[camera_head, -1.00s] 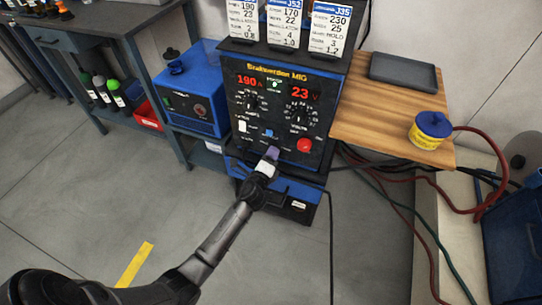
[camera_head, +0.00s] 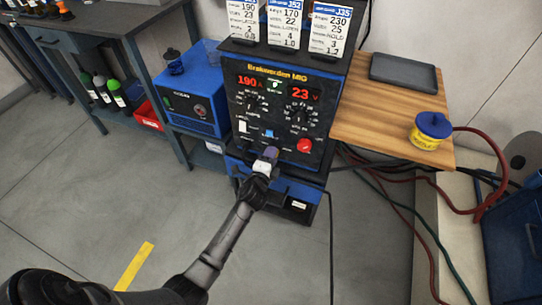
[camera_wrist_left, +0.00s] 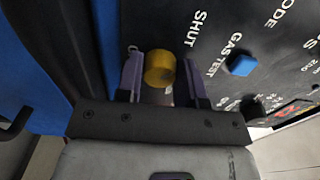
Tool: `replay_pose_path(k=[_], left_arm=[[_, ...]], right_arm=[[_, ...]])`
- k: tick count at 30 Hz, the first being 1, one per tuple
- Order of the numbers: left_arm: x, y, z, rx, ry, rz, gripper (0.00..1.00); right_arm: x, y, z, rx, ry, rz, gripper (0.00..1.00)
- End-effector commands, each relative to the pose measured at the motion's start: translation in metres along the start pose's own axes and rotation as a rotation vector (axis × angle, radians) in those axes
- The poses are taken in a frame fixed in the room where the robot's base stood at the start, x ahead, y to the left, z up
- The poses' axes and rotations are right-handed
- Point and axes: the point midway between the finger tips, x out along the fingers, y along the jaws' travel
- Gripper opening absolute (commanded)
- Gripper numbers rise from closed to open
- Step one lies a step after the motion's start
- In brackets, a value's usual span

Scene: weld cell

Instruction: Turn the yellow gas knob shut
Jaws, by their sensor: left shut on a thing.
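The yellow gas knob (camera_wrist_left: 160,68) shows in the left wrist view as a short cylinder on the dark panel, beside the printed words SHUT and GAS TEST. My left gripper (camera_wrist_left: 163,78) has one finger on each side of it and is shut on it. In the head view my left gripper (camera_head: 270,153) is at the lower front of the welder (camera_head: 243,145) and hides the knob. The knob's pointing direction cannot be made out. My right gripper is not in view.
A blue switch (camera_wrist_left: 241,65) sits close to the knob on the panel. A red button (camera_head: 304,146) is to the right of my gripper. A wooden shelf (camera_head: 375,105) with a yellow tub (camera_head: 428,134) is at the right, with hoses below.

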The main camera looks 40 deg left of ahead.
Motion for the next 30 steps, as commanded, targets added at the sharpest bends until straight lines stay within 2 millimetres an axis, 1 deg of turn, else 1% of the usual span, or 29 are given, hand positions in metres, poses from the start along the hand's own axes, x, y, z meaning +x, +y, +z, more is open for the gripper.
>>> replay_pose_path(k=[7,8,15,23,26,30], left_arm=[[0.000,0.000,0.000,-0.002,0.000,-0.001,0.11],[0.000,0.000,0.000,-0.002,0.000,-0.001,0.38],[0.000,0.000,0.000,0.000,0.000,0.000,0.59],[-0.002,0.000,0.000,0.000,0.000,0.000,0.59],[-0.009,-0.001,0.000,0.000,0.000,0.002,0.59],[-0.031,-0.002,0.000,-0.001,-0.002,0.003,0.59]], right_arm=[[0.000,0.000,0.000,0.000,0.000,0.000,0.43],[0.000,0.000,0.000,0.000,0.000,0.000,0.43],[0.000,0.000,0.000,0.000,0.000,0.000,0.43],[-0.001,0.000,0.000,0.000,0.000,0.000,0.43],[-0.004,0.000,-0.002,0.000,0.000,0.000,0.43],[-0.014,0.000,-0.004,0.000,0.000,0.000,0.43]])
